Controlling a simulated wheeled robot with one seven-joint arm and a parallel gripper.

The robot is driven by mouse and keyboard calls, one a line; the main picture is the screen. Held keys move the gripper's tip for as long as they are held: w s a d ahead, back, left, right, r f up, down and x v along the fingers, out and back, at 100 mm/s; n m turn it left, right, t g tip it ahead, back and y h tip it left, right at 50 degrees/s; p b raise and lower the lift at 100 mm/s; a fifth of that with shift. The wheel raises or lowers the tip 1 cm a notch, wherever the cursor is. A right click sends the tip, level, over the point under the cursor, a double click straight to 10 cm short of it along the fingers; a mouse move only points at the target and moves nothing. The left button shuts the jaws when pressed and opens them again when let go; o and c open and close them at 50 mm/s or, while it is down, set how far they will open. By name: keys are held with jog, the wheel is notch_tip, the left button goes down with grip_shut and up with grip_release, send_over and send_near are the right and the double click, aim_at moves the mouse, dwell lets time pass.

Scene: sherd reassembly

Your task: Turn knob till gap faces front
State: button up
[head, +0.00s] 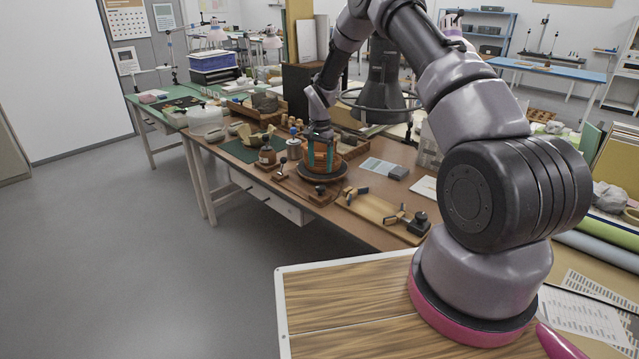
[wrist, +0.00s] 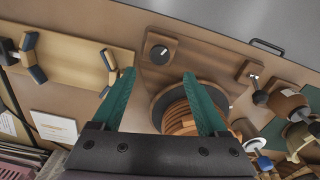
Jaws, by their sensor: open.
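A round dark knob (wrist: 159,54) with a pale mark sits on the wooden base (wrist: 200,60) of a turntable. The dark turntable disc (wrist: 158,105) carries an orange-brown ringed pot (wrist: 178,120), which also shows in the head view (head: 320,153). My gripper (wrist: 160,73) is open, its two green fingers apart; the knob shows between and beyond their tips. The right finger and the gripper body hide part of the pot. In the head view, my gripper (head: 321,160) is over the turntable, in line with the pot. I cannot make out which way the pot's gap faces.
A wooden board with clamps (wrist: 65,60) lies left of the turntable in the wrist view. A black ball-ended lever (wrist: 260,97), a brown jar (wrist: 285,101) and other bottles crowd the right. A printed card (wrist: 53,127) lies lower left.

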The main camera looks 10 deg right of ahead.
aim_at(320, 187)
notch_tip(320, 187, down, 9)
jog(key=shift+r, duration=0.1)
dwell(0.3)
grip_shut()
